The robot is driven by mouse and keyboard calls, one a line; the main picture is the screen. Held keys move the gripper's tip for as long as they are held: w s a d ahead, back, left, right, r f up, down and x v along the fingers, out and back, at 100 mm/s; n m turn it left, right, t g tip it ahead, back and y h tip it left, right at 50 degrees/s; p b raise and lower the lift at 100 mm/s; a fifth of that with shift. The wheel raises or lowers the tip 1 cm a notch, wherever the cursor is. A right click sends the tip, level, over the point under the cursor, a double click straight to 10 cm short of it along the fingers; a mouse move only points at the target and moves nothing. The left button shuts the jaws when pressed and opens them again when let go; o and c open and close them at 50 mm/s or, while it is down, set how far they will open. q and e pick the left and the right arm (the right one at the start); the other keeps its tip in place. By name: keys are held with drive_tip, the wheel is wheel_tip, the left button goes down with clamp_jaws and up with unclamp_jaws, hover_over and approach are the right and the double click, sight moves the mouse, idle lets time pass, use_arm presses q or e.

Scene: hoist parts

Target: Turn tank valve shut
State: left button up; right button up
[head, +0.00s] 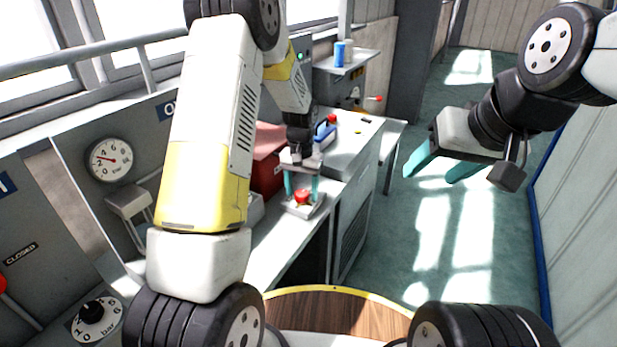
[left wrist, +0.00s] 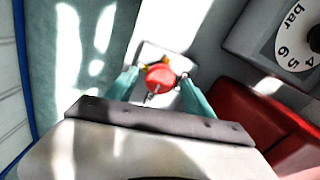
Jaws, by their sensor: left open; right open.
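A red round knob (head: 302,196) with small brass-coloured parts sits on a pale base on the grey bench. It also shows in the left wrist view (left wrist: 160,77). No label marks it as the tank valve. My left gripper (head: 301,187) points down over it, with its teal fingers open on either side; in the left wrist view, the fingertips (left wrist: 159,82) flank the knob. Whether they touch it I cannot tell. A red-tipped lever (head: 3,284) stands by a "CLOSED" label at the far left. My right gripper (head: 432,173) is open and empty above the floor.
A red box (head: 267,140) stands on the bench behind my left forearm. A pressure gauge (head: 110,159) and a black dial knob (head: 92,312) are at the left. A blue tool (head: 324,134) lies further back. The green floor (head: 445,235) at right is clear.

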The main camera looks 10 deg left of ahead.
use_arm(q)
wheel_tip(320, 180, up, 7)
drive_tip(key=shift+r, duration=0.45)
drive_tip(key=shift+s+r, duration=0.1)
drive_tip(key=shift+r, duration=0.2)
wheel_tip(320, 180, up, 8)
drive_tip(key=t, duration=0.1)
hover_over(302, 192)
drive_tip(key=s+a, duration=0.1)
drive_tip(key=s, duration=0.4)
drive_tip(key=s+a+r+n+t+h, duration=0.1)
drive_tip(key=s+r+t, duration=0.1)
drive_tip(key=s+r, duration=0.5)
drive_tip(key=s+r+t+h, duration=0.1)
drive_tip(key=s+r+t, duration=0.2)
drive_tip(key=s, duration=1.2)
drive_tip(key=shift+a+r+n, duration=0.4)
drive_tip(key=shift+r, duration=0.15)
